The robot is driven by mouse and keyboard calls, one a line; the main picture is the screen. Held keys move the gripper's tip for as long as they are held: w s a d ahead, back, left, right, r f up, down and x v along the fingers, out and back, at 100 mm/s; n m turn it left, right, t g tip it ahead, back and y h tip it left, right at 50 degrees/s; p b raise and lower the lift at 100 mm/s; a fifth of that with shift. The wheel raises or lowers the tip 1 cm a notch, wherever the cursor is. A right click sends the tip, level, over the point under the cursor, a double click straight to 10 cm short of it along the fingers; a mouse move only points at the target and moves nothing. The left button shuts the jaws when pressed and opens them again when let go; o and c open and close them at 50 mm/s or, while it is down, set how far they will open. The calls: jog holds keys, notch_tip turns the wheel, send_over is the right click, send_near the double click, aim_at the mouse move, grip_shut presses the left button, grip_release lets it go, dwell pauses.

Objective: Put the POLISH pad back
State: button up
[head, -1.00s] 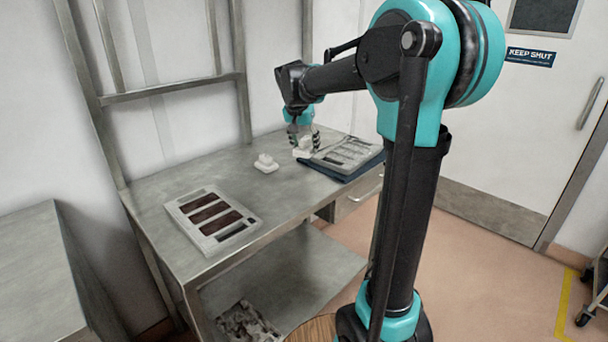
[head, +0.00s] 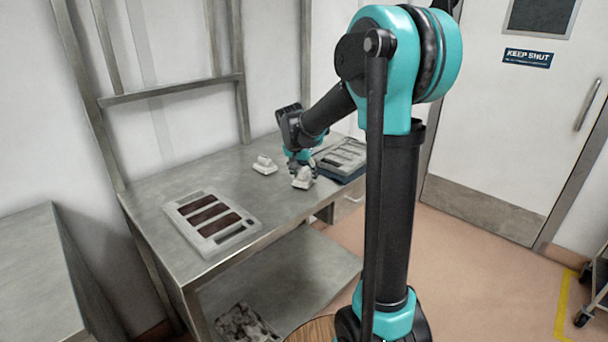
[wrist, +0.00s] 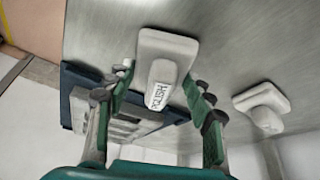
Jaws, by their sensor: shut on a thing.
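The POLISH pad (wrist: 162,84) is a white block with a grip and a label that reads POLISH, seen upside down in the wrist view. My gripper (wrist: 165,92) is shut on it, one finger on each side. In the head view the pad (head: 303,181) hangs under my gripper (head: 301,170) near the table's front edge; I cannot tell whether it touches the table. A second white pad (head: 265,165) stands on the table, left of my gripper; it also shows at right in the wrist view (wrist: 263,107). Its label is not readable.
A grey mould with brown cavities (head: 247,228) lies at the table's near left. Another grey mould (head: 347,153) lies on a dark blue mat (head: 350,174) at the right end. A lower shelf (head: 290,275) holds a box of scraps (head: 243,325).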

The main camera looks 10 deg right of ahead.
jog(key=o, duration=1)
jog(key=shift+f, duration=0.15)
jog(key=v, duration=1.2)
